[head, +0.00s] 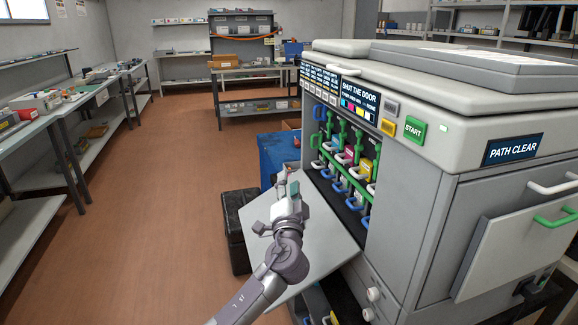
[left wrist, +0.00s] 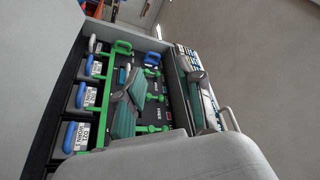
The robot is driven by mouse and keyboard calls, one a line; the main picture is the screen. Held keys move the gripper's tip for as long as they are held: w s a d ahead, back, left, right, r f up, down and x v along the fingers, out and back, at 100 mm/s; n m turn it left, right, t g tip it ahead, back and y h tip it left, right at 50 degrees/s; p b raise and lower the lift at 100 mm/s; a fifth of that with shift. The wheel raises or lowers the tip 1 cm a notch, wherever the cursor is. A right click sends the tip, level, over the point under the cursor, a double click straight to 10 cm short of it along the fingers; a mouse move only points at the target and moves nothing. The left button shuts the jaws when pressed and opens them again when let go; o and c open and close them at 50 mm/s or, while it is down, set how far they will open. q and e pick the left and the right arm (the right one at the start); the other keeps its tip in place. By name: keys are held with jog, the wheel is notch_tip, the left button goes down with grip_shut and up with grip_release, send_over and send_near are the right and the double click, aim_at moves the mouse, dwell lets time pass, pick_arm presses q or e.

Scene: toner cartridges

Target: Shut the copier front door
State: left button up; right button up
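The copier (head: 415,175) stands on the right in the head view, its front bay open. The front door (head: 325,245) is a light grey panel folded down and out from the bay's lower edge, roughly level. My left gripper (head: 290,190) is above the door's outer part, in front of the bay, with nothing in it. In the left wrist view its two teal-padded fingers (left wrist: 160,98) stand apart, with the bay's green levers and blue handles behind them. Whether the gripper touches the door cannot be told. My arm hides part of the door. My right gripper is not in view.
A display (head: 360,102) on the copier reads "SHUT THE DOOR". A black box (head: 236,222) and a blue cabinet (head: 273,158) stand beside the door's far side. The floor (head: 160,235) to the left is clear.

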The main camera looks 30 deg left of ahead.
pick_arm(q)
jog(key=shift+v, duration=2.4)
